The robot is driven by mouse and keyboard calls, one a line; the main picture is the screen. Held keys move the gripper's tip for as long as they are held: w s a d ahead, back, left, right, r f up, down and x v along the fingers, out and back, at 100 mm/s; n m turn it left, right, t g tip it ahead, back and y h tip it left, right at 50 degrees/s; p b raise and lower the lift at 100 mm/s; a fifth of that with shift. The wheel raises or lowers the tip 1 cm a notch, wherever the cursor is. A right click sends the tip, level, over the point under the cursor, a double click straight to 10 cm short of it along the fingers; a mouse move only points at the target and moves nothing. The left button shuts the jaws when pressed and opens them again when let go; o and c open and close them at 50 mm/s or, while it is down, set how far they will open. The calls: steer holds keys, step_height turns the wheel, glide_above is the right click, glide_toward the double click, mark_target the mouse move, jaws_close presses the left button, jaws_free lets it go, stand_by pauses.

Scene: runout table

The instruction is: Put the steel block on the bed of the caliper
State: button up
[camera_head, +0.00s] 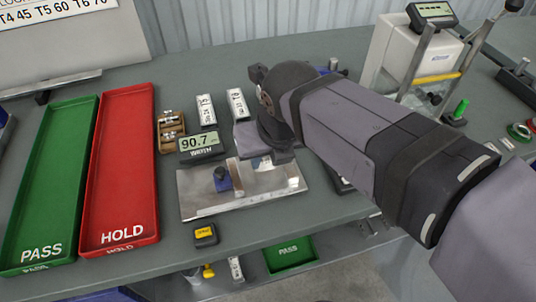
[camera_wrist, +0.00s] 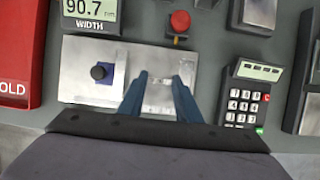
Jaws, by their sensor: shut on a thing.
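The caliper is a flat steel bed (camera_head: 215,203) with a blue slide and black knob (camera_head: 222,180) on its left part. Its display (camera_head: 198,143) reads 90.7 and is labelled WIDTH. The bed (camera_wrist: 80,60) also shows in the wrist view. My gripper (camera_wrist: 160,82) is over the right part of the bed, its two blue fingers shut on the steel block (camera_wrist: 159,96). The block's edges blend with the bright bed, so I cannot tell if it touches the bed. In the head view my arm hides much of the gripper (camera_head: 264,162).
A red HOLD tray (camera_head: 122,175) and a green PASS tray (camera_head: 45,190) lie left. A keypad device (camera_wrist: 243,95) stands right of the bed, and a red knob (camera_wrist: 180,21) behind it. A small yellow-black device (camera_head: 205,235) sits in front near the table edge.

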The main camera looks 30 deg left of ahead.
steer(key=shift+f, duration=0.6)
steer(key=o, duration=1.2)
steer(key=shift+r, duration=0.1)
steer(key=shift+w+r, duration=0.1)
steer(key=shift+r, duration=0.2)
steer(key=p+v, duration=0.1)
steer(key=v, duration=1.1)
steer(key=shift+r, duration=0.2)
